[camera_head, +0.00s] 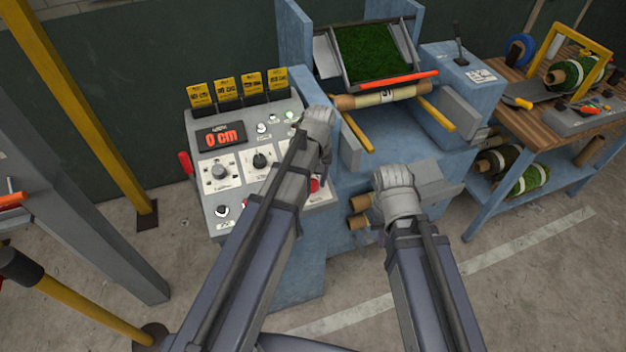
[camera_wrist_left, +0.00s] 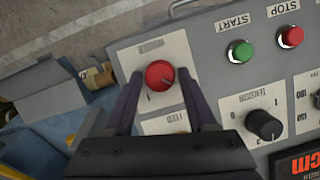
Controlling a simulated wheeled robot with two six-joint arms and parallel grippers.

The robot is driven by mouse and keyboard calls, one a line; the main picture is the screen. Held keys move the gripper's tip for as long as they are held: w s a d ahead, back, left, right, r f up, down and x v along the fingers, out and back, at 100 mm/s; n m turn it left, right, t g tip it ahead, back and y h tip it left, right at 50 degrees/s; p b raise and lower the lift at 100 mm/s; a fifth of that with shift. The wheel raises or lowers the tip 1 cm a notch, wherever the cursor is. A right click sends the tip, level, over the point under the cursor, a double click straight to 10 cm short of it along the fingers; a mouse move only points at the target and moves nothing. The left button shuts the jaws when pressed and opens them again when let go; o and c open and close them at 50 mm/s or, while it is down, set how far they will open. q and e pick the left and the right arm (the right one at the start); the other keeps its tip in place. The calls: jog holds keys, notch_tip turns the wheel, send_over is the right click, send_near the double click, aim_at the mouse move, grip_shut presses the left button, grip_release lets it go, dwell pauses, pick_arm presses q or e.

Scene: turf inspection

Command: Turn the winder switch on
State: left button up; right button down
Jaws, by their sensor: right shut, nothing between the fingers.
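The winder switch looks to be the red round knob (camera_wrist_left: 160,75) at the panel edge, though its label is hard to read. A red part by my left arm in the head view (camera_head: 314,185) seems to be the same knob. My left gripper (camera_wrist_left: 160,88) is open, with one finger on each side of the knob and small gaps showing. Its fingers are hidden in the head view. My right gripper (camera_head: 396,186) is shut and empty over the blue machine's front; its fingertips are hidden.
The control panel (camera_head: 205,212) has a red "0 cm" display (camera_head: 220,136), a green START button (camera_wrist_left: 239,51), a red STOP button (camera_wrist_left: 290,36) and a black tension knob (camera_wrist_left: 264,124). A workbench (camera_head: 530,122) stands at right.

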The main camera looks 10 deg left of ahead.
pick_arm(q)
grip_shut()
dwell(0.4)
jog(key=m, duration=0.2)
jog(key=m+y, duration=0.1)
jog(key=shift+d+m, duration=0.2)
jog(key=shift+m, duration=0.2)
jog(key=m+y, duration=0.1)
jog(key=m, duration=0.1)
jog(key=m+y+b, duration=0.1)
jog(key=m, duration=0.2)
jog(key=shift+d+f, duration=0.1)
jog(key=shift+d, duration=0.05)
jog(key=m+y+b, duration=0.1)
jog(key=m, duration=0.3)
jog(key=shift+s+t, duration=0.15)
jog(key=shift+t, duration=0.25)
jog(key=shift+d+m+t+y+b, duration=0.1)
jog(key=shift+m+t+y+b, duration=0.2)
jog(key=shift+m, duration=0.8)
jog(key=shift+m+t+y+b, duration=0.2)
jog(key=shift+m+b, duration=0.15)
jog(key=shift+m, duration=0.75)
jog(key=shift+o, duration=1.8)
grip_release()
